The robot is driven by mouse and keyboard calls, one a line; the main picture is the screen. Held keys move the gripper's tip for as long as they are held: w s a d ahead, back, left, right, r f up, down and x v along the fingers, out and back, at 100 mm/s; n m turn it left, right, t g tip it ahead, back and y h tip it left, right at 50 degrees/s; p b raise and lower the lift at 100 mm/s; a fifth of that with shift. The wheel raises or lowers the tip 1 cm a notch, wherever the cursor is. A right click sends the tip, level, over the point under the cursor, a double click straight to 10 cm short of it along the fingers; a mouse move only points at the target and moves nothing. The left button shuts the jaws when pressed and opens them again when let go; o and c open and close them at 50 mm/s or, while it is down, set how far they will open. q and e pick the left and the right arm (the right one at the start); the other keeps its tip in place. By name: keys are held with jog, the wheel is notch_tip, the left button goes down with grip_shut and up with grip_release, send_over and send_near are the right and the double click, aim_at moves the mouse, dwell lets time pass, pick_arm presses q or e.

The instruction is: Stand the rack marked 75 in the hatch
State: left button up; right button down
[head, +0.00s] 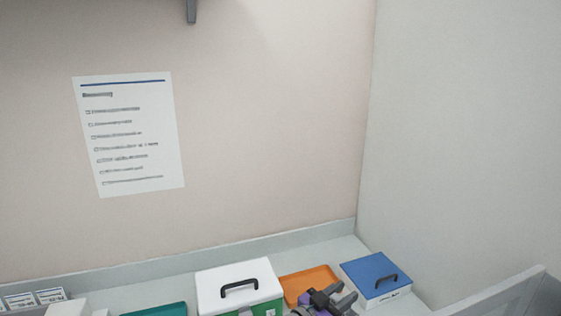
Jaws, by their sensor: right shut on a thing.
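My right gripper (341,294) is at the bottom edge of the head view, in front of the orange tray. It is shut on a purple thing (309,299), of which only small patches show around the dark jaws. The rest of it is hidden or below the frame, and I can read no number on it. I cannot pick out a rack marked 75 or the hatch in this view. My left gripper is not in view.
A green box with a white lid (214,284) and black handle stands left of the orange tray (298,282). A white box with a blue lid (364,269) stands right. A teal thing (165,310) and labelled cards (52,295) are left. A grey panel (500,293) is at lower right.

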jog(key=s+a+f+n+t+y, duration=0.1)
jog(key=f, duration=0.2)
jog(key=s+a+f+n+t+y+b, duration=0.1)
jog(key=f+y, duration=0.1)
jog(key=f, duration=0.1)
jog(key=s+a+f+n+t+y, duration=0.1)
jog(key=a+f+n+t, duration=0.1)
jog(key=f, duration=0.1)
jog(key=shift+s+f+b, duration=0.25)
jog(key=shift+b, duration=0.15)
jog(key=s+a+f+n+t+y+b, duration=0.1)
jog(key=s+a+f+n+t+y, duration=0.1)
jog(key=s+a+f+n+y, duration=0.1)
notch_tip(320, 180, down, 3)
jog(key=shift+s+a+r+y, duration=0.2)
jog(key=shift+s+a+y, duration=0.2)
jog(key=shift+s+y, duration=0.5)
jog(key=shift+w, duration=0.2)
